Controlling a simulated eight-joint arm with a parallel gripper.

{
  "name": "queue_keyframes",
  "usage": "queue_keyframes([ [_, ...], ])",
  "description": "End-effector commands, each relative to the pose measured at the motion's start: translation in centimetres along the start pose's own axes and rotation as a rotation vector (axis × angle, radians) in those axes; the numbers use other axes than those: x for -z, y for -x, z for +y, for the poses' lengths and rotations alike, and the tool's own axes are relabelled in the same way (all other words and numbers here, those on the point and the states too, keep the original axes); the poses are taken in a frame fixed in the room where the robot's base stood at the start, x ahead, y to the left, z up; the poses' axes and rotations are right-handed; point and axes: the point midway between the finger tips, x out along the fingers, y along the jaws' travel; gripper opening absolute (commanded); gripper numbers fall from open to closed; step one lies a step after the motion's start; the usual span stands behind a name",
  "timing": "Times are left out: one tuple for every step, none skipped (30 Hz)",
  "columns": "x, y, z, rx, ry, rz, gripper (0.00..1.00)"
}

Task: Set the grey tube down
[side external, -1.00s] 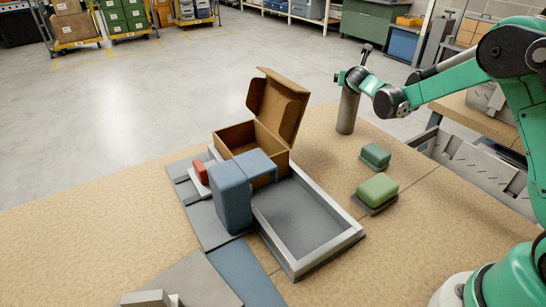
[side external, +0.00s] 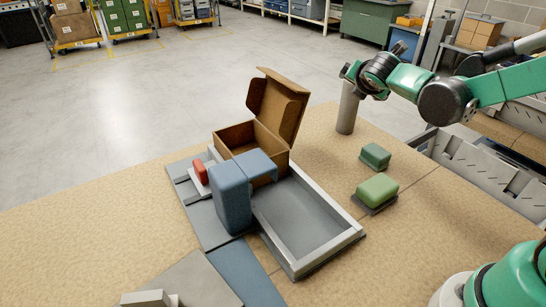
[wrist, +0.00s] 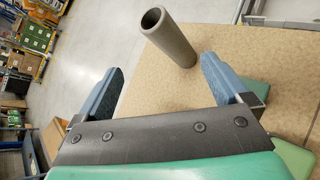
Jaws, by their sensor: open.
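The grey tube (side external: 347,108) stands upright on the tan worktop near its far edge. In the wrist view the tube (wrist: 172,38) shows its open round end, beyond and roughly between my finger tips, leaning in the picture. My gripper (wrist: 160,70) is open, with two blue-grey fingers spread wide and nothing held between them. In the side view my gripper (side external: 346,70) is small and partly hidden by my wrist, close to the top of the tube. I cannot tell from the side view whether a finger touches it.
A cardboard box (side external: 238,137) with a raised lid stands beside a grey tray (side external: 330,248). A blue block (side external: 230,198) stands in front of the box. Two green blocks (side external: 376,155) (side external: 377,188) lie right of the tray. Worktop around the tube is clear.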

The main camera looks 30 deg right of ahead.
Motion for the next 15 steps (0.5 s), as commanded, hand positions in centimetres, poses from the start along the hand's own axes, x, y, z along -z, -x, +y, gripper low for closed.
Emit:
queue_keyframes([
  [0.6, 1.6, -0.6, 0.008, -0.201, 0.063, 0.95],
  [1.1, 2.5, -0.9, 0.019, -0.345, 0.107, 0.95],
  [1.8, 3.8, -1.4, 0.043, -0.543, 0.166, 0.95],
  [2.4, 4.8, -1.8, 0.069, -0.693, 0.210, 0.95],
  [3.0, 5.7, -2.2, 0.099, -0.839, 0.253, 0.95],
  [3.9, 7.0, -2.7, 0.148, -1.028, 0.307, 0.95],
  [4.6, 7.9, -3.1, 0.190, -1.163, 0.343, 0.95],
  [5.2, 8.8, -3.4, 0.234, -1.289, 0.377, 0.95],
  [6.1, 9.8, -3.8, 0.296, -1.444, 0.416, 0.95],
  [6.7, 10.6, -4.1, 0.345, -1.550, 0.441, 0.95],
  [7.2, 11.2, -4.4, 0.393, -1.645, 0.461, 0.95],
  [7.9, 12.0, -4.6, 0.452, -1.754, 0.483, 0.95],
  [8.3, 12.4, -4.8, 0.493, -1.824, 0.496, 0.95],
  [8.6, 12.9, -5.0, 0.530, -1.883, 0.506, 0.95],
  [9.0, 13.3, -5.1, 0.572, -1.946, 0.515, 0.95],
])
